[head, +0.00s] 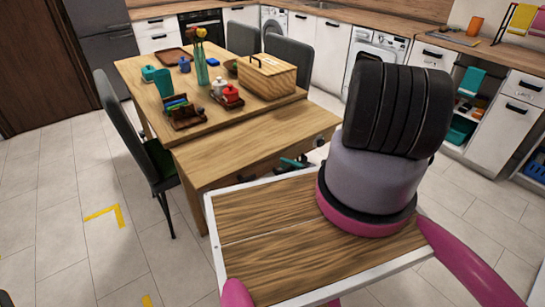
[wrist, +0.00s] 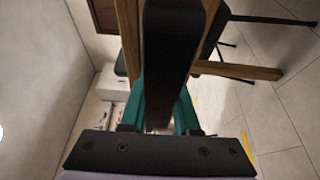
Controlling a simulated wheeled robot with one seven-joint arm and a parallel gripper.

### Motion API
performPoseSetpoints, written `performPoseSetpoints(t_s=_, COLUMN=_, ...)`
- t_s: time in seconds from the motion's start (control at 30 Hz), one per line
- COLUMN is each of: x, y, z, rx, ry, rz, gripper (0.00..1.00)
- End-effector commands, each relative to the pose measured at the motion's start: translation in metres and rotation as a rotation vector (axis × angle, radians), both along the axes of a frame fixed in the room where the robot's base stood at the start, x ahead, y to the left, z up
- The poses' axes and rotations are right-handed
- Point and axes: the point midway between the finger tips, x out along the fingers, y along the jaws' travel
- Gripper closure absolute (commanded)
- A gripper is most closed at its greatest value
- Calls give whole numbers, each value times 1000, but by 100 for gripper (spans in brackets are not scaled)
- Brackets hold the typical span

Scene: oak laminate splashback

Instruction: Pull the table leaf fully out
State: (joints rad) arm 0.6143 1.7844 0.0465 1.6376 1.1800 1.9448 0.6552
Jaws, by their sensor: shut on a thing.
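The table leaf (head: 255,143) is a plain wooden panel. It sticks out from the near side of the wooden table (head: 136,84), a little below the main top, with its surface bare. My gripper (head: 295,162) has teal fingers and shows at the leaf's near right edge, partly hidden by my arm and body. In the wrist view my gripper (wrist: 162,105) is closed around a long dark bar (wrist: 170,40), which appears to be the leaf's handle. Where the bar joins the leaf cannot be seen clearly.
A dark chair (head: 128,130) stands left of the table, and other chairs (head: 288,60) stand behind it. The main top carries a wooden box (head: 267,77), a vase (head: 201,68) and small pots. Tiled floor (head: 75,225) is clear at the left.

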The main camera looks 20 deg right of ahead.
Motion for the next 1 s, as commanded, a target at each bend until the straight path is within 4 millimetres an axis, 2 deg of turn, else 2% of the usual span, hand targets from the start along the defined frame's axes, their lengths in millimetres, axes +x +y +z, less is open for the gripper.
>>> performPoseSetpoints(t_s=0.03, x=-16, y=-8, z=-1, rx=1, ry=5, rz=-9, gripper=100)
performPoseSetpoints(t_s=0.2, x=-54, y=-20, z=-1, rx=0, ry=3, rz=-8, gripper=100)
performPoseSetpoints(t_s=0.4, x=-82, y=-28, z=-1, rx=-1, ry=2, rz=-5, gripper=100)
performPoseSetpoints(t_s=0.6, x=-93, y=-31, z=-1, rx=-2, ry=1, rz=-3, gripper=100)
performPoseSetpoints(t_s=0.97, x=-96, y=-32, z=-1, rx=-2, ry=4, rz=0, gripper=100)
performPoseSetpoints(t_s=1.0, x=-96, y=-32, z=-1, rx=-2, ry=4, rz=0, gripper=55)
